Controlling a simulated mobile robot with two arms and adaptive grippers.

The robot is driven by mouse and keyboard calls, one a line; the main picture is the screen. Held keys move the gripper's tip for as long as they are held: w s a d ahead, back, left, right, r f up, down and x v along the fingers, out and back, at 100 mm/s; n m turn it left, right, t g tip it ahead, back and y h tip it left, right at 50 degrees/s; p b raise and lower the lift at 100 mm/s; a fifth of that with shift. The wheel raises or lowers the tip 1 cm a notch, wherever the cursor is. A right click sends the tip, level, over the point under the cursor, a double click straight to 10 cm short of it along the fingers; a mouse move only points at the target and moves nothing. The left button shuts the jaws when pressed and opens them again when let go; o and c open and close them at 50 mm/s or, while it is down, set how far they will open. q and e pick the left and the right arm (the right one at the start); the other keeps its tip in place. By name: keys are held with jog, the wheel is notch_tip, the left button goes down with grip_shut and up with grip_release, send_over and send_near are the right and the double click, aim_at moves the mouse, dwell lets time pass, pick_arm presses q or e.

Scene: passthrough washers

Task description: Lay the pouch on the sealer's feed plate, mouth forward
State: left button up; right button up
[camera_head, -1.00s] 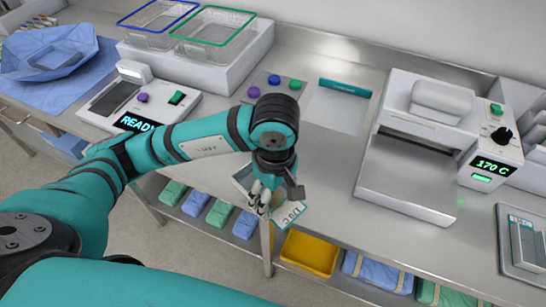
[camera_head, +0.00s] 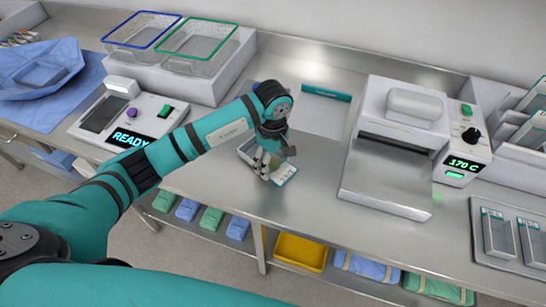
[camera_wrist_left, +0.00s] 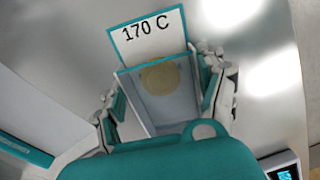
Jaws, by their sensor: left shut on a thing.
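My left gripper (camera_head: 264,172) is shut on a pale, see-through pouch (camera_head: 247,152) with teal edges, over the counter left of the sealer. In the left wrist view my gripper's fingers (camera_wrist_left: 163,100) lie on both sides of the pouch (camera_wrist_left: 160,115), which shows a round tan item inside. A white flap or card marked "170 C" (camera_wrist_left: 147,38) extends from its end. The white sealer (camera_head: 405,112) stands to the right, its display reading 170 C. Its steel feed plate (camera_head: 385,183) is bare. I cannot tell how far the pouch is above the counter. My right gripper is out of view.
A device reading READY (camera_head: 132,137) stands at the left, with wire baskets (camera_head: 200,40) behind. A tray (camera_head: 490,255) of pouches lies right of the sealer, near a rack (camera_head: 525,125). A yellow bin (camera_head: 300,252) sits below the counter. The counter between pouch and sealer is clear.

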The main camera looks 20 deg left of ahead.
pick_arm(q)
jog(key=shift+f, duration=0.35)
jog(key=shift+f, duration=0.15)
jog(key=o, duration=1.1)
